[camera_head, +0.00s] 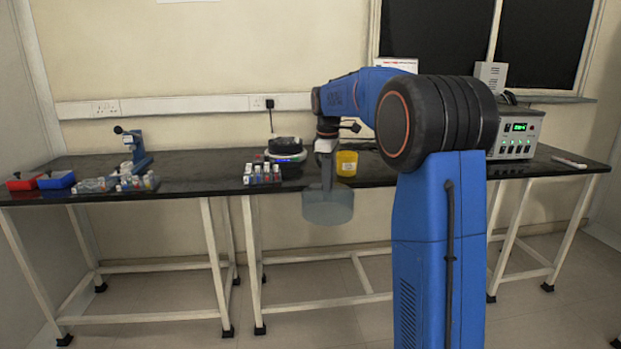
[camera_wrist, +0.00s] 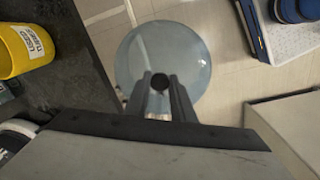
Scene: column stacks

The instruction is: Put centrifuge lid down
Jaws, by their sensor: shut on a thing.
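The centrifuge lid (camera_head: 328,208) is a round, see-through grey-blue disc. My gripper (camera_head: 327,185) is shut on the dark knob at its middle and holds it in front of the bench's front edge. In the wrist view the lid (camera_wrist: 175,50) shows over the floor, with the knob between the two fingertips (camera_wrist: 160,84). The centrifuge (camera_head: 286,155), a black and white round machine, seems to stand on the bench left of my gripper; part of a white and dark body (camera_wrist: 14,135) shows at the wrist view's left edge.
The black bench top (camera_head: 215,165) has a yellow tub (camera_head: 347,163) behind my gripper, also in the wrist view (camera_wrist: 22,48). Small bottles (camera_head: 262,174) stand near its front edge. Red (camera_head: 24,181) and blue (camera_head: 56,179) bins are far left; a power unit (camera_head: 517,133) is right.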

